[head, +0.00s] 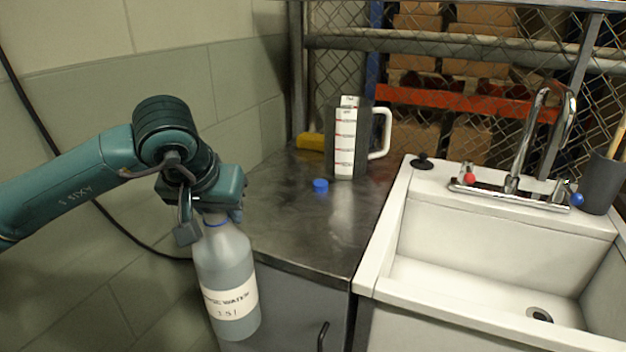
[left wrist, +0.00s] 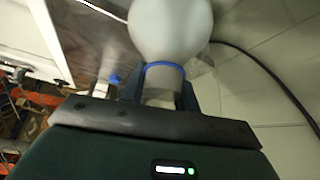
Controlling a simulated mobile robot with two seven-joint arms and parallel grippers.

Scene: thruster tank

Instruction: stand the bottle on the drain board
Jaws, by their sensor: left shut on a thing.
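The bottle (head: 225,275) is a translucent grey-white jug with a handwritten label and a blue ring at its neck. My left gripper (head: 215,213) is shut on its neck and holds it upright, in front of the counter's left front edge. In the left wrist view the bottle (left wrist: 170,28) fills the top middle, with its neck between the fingers of the left gripper (left wrist: 160,88). The dark metal drain board (head: 290,228) is the worktop left of the sink. My right gripper is not in view.
A blue cap (head: 320,185) lies on the drain board. A measuring jug (head: 349,140) with a white handle stands at the back, with a yellow object (head: 311,142) beside it. The sink (head: 480,270) and tap (head: 540,130) are to the right. The board's front part is clear.

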